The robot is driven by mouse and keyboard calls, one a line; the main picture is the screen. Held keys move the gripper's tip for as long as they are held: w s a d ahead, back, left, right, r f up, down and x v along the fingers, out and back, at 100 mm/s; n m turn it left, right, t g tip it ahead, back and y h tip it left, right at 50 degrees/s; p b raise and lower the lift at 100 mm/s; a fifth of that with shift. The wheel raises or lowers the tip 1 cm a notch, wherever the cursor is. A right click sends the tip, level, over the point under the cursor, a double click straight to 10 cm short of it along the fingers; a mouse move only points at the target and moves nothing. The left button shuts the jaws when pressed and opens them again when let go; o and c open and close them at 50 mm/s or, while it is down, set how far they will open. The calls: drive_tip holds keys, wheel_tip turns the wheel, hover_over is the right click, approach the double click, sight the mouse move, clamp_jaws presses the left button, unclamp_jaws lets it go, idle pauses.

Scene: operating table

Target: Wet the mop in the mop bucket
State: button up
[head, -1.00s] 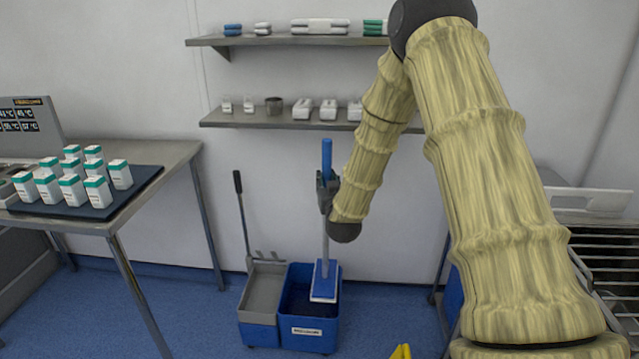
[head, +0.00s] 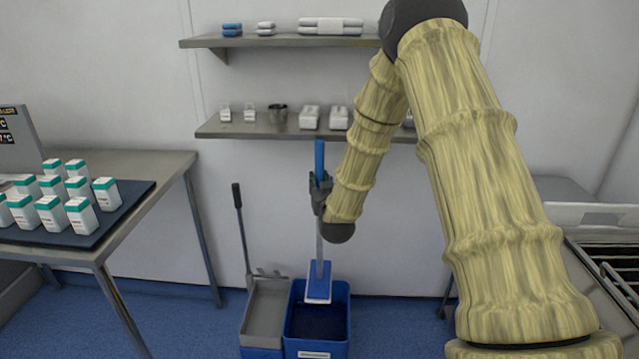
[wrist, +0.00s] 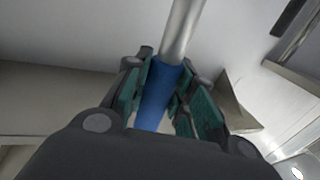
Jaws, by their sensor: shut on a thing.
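The mop has a blue upper grip (head: 320,160), a grey shaft (head: 319,240) and a flat blue head (head: 319,278) with a white pad below. My gripper (head: 321,192) is shut around the handle and holds the mop upright. In the wrist view, the fingers of my gripper (wrist: 160,100) close on either side of the blue grip (wrist: 157,98). The mop bucket (head: 318,349) stands on the floor, with dark contents in its blue compartment. The mop head overlaps the back of that opening; I cannot tell its exact height over the rim.
A grey wringer section (head: 266,306) with an upright lever (head: 240,220) adjoins the bucket's left side. A metal table (head: 165,170) with a tray of several bottles is at left. Wall shelves (head: 270,128) are behind. A metal rack (head: 610,250) is at right.

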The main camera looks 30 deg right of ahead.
drive_tip(key=shift+s+a+f+b, duration=0.1)
drive_tip(key=shift+a+f+b, duration=0.1)
drive_tip(key=shift+b, duration=0.1)
drive_tip(key=shift+w+a+f+b, duration=0.15)
drive_tip(key=shift+w+f+b, duration=0.05)
drive_tip(key=shift+f+b, duration=0.4)
drive_tip(key=b, duration=0.8)
hover_over(319, 274)
drive_tip(key=w, duration=0.1)
wheel_tip(319, 274, down, 8)
drive_tip(key=shift+r, duration=0.15)
drive_tip(key=shift+r+p, duration=0.15)
drive_tip(key=shift+p, duration=0.3)
drive_tip(key=shift+f+b, duration=6.85)
drive_tip(key=shift+f, duration=7.25)
